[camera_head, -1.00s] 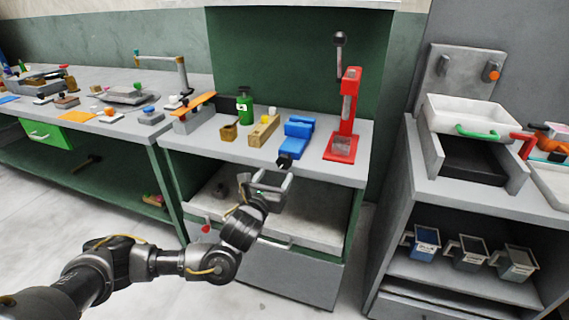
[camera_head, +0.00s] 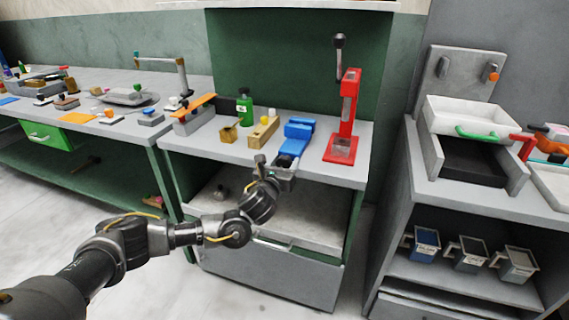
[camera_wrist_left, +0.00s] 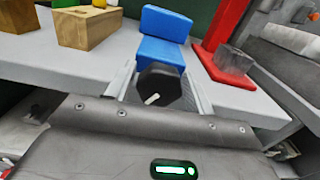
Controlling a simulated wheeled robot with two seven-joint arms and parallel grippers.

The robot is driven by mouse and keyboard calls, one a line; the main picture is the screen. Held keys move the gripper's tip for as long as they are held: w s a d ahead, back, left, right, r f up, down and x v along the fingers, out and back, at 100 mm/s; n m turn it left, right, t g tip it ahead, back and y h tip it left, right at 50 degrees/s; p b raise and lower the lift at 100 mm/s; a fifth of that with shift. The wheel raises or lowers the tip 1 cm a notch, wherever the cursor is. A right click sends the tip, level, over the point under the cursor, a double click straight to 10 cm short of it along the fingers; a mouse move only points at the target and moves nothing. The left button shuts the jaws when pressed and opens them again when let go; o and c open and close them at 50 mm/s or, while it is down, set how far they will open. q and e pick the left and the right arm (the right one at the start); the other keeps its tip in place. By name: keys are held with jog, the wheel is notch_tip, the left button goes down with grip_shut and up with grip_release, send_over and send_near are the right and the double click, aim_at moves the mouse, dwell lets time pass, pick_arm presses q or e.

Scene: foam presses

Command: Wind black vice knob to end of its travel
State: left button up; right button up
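The blue vice (camera_head: 297,135) stands on the grey bench near its front edge. It also shows in the left wrist view (camera_wrist_left: 163,38). Its black knob (camera_wrist_left: 160,88) faces the front, has a pale mark on it and sits between my left gripper's two fingers (camera_wrist_left: 160,92). The fingers look open, one on each side of the knob; I cannot tell whether either touches it. In the head view my left gripper (camera_head: 281,168) is at the bench's front edge, just in front of the vice, and mostly hides the knob. My right gripper is not in view.
A red press (camera_head: 345,115) stands close on the right of the vice. A wooden block (camera_head: 263,131), a smaller wooden block (camera_head: 229,133) and a green bottle (camera_head: 244,107) stand to the left.

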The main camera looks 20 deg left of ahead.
pick_arm(q)
jog(key=c, duration=0.6)
jog(key=shift+c, duration=0.2)
jog(key=shift+n+p, duration=0.35)
jog(key=shift+n, duration=0.35)
jog(key=o, duration=1)
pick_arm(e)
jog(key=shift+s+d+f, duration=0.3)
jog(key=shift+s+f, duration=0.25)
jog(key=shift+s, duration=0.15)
pick_arm(q)
jog(key=shift+s, duration=0.1)
jog(key=s, duration=1)
jog(key=shift+s+a, duration=0.3)
jog(key=shift+a, duration=0.05)
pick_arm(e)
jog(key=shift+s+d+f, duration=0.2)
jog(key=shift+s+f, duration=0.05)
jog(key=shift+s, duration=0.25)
